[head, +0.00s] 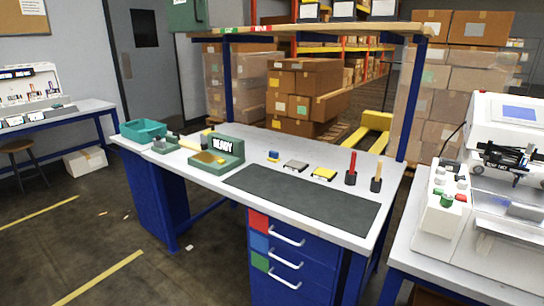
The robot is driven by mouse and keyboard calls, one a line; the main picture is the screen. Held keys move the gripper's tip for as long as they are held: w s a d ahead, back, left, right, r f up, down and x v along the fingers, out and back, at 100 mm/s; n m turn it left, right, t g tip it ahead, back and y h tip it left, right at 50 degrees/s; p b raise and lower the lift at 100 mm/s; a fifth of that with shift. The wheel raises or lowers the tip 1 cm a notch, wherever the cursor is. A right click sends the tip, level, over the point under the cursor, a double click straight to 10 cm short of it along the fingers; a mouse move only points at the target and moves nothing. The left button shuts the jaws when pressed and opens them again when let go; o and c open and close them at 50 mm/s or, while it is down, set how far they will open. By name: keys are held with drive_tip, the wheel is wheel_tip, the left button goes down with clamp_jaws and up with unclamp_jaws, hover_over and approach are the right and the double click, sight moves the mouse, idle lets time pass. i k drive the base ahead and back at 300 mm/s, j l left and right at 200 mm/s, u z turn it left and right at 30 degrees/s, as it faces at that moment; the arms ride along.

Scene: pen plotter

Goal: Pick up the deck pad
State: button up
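No item is clearly recognisable as the deck pad. On the middle workbench (215,180), small flat items that could be pads stand behind the dark mat (300,196): a grey block (296,165) and a yellow-topped block (323,174). A small blue and yellow piece (273,156) lies left of them. At the right, a white machine (510,105) with a screen stands on another bench, with a dark carriage (508,155) on its front; its lower right is cut off by the frame. My gripper is not in view.
A red-handled tool (352,163) and an orange-handled tool (377,172) stand in dark holders. A green fixture reading READY (222,148) and a teal bin (144,129) are further left. A white box with coloured knobs (442,212) stands left of the machine. The floor at front left is mostly clear.

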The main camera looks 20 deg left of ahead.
sight(273, 158)
drive_tip(key=i+j, duration=0.2)
drive_tip(key=j, duration=0.3)
drive_tip(key=i+j+z, duration=0.15)
drive_tip(key=j, duration=0.4)
drive_tip(key=i+j, duration=0.2)
drive_tip(key=j, duration=0.3)
drive_tip(key=i+j+z, duration=0.15)
drive_tip(key=j, duration=0.4)
drive_tip(key=i+j, duration=0.2)
drive_tip(key=j, duration=0.35)
drive_tip(key=i+j+z, duration=0.15)
drive_tip(key=j, duration=0.4)
drive_tip(key=i+j, duration=0.1)
drive_tip(key=j, duration=0.45)
drive_tip(key=i+j+z, duration=0.1)
drive_tip(key=j, duration=0.5)
